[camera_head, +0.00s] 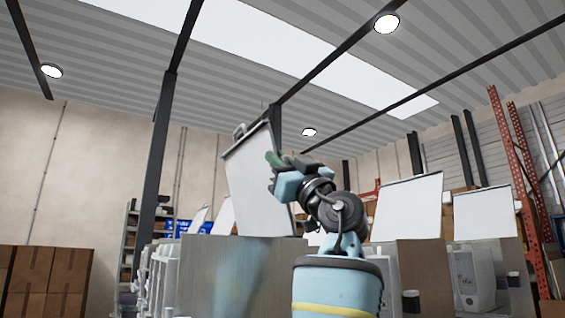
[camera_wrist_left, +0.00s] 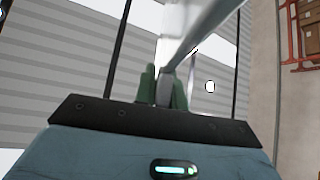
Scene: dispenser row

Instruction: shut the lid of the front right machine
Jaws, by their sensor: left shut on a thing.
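A white lid (camera_head: 255,190) stands raised and slightly tilted above the near grey machine (camera_head: 225,270) in the head view. Its bar handle (camera_head: 240,131) is at the top left corner. My left gripper (camera_head: 276,163) is at the lid's right edge, with its green fingertips over that edge. In the left wrist view the green fingers (camera_wrist_left: 165,88) are closed around a thin grey part, which looks like the lid's edge. My arm hides part of the machine's right side. My right gripper is in neither view.
More machines with raised white lids stand to the right, one lid (camera_head: 408,208) close by and another lid (camera_head: 484,213) farther right. Stacked brown boxes (camera_head: 45,275) are at the left. A dark post (camera_head: 153,190) and an orange rack (camera_head: 515,165) stand behind.

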